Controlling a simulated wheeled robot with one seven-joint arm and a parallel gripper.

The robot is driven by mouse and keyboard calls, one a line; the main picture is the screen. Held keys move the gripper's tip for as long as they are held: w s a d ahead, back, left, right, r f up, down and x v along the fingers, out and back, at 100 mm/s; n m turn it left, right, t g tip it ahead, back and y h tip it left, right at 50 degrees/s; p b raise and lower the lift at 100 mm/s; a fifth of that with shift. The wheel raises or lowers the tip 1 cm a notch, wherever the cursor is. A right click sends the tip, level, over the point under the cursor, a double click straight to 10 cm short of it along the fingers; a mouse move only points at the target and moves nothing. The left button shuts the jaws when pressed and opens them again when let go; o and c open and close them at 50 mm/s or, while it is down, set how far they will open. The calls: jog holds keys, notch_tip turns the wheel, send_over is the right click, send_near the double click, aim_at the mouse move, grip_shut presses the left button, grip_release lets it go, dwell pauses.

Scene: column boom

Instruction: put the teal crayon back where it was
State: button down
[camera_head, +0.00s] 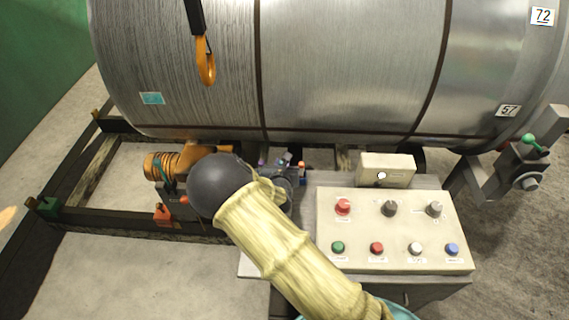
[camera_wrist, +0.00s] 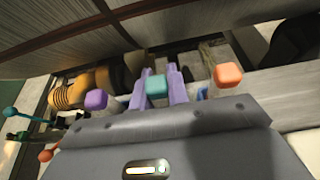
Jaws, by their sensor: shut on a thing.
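The teal crayon (camera_wrist: 156,86) shows its square end between the two lavender fingers of my gripper (camera_wrist: 158,71) in the wrist view. The fingers are shut on it. A purple block-like end (camera_wrist: 96,99) stands to its left and an orange one (camera_wrist: 228,74) to its right, both apart from the fingers. What lies under the crayon is hidden by the grey gripper body. In the head view, the gripper is small and mostly hidden behind my sleeved arm, beside the orange piece (camera_head: 302,168). I cannot tell whether the crayon touches anything below.
A big metal drum (camera_head: 350,70) lies behind. A button panel (camera_head: 395,262) and small cream box (camera_head: 400,163) stand right of my arm. An orange hook (camera_head: 206,66) hangs above. An orange ribbed part (camera_head: 160,166) is at left, and a green-knobbed lever (camera_head: 535,143) at far right.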

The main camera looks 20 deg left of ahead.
jog(key=shift+f, duration=0.2)
jog(key=c, duration=1.4)
grip_release()
jog(key=shift+o, duration=0.2)
jog(key=shift+r, duration=0.15)
jog(key=shift+s+r, duration=0.1)
jog(key=shift+s, duration=0.05)
jog(key=b+v, duration=0.1)
jog(key=v, duration=1)
jog(key=shift+s+d+r, duration=0.15)
jog(key=shift+s, duration=0.15)
